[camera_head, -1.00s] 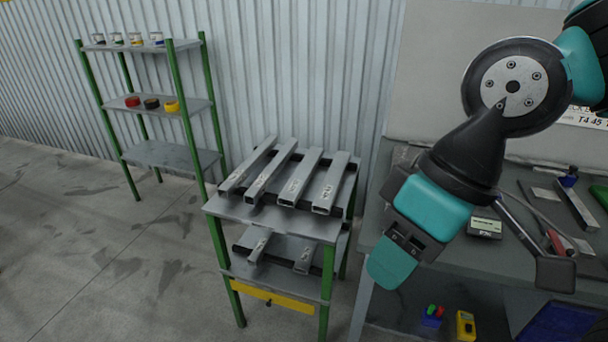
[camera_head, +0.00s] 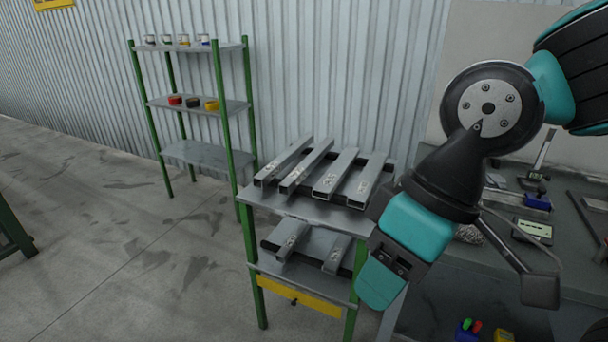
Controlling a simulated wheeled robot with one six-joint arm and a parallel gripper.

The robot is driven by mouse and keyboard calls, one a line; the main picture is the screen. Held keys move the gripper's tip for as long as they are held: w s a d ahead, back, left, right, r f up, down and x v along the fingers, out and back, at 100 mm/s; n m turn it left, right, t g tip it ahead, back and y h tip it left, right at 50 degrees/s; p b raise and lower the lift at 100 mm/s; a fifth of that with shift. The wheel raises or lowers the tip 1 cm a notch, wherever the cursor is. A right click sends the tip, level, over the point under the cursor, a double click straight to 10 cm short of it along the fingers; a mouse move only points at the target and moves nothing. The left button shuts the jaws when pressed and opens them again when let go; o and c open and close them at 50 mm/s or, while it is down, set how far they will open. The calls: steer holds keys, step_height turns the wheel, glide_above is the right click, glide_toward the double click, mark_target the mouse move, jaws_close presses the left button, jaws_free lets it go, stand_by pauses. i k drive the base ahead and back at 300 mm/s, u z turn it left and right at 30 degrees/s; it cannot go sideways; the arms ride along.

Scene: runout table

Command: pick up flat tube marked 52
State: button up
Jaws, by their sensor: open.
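Several grey metal tubes lie side by side on the top of a green-legged rack (camera_head: 300,208). From left to right they are a tube (camera_head: 284,161), a second tube (camera_head: 306,166), a wider tube (camera_head: 335,174) and another tube (camera_head: 367,182). Two shorter-looking tubes, one left (camera_head: 292,240) and one right (camera_head: 337,254), lie on the lower shelf. Small marks show near their ends, but I cannot read which is 52. My gripper (camera_head: 382,280) hangs in front of the rack's right side, apart from the tubes in the picture, open and empty.
A workbench (camera_head: 455,262) with tools and a small display (camera_head: 533,231) stands right of the rack. A green shelf unit (camera_head: 205,152) with cans and coloured rolls stands behind left, near the corrugated wall.

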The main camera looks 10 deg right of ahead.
mark_target(324, 189)
steer(key=u, duration=0.6)
steer(key=i, duration=2.25)
steer(key=z, duration=1.05)
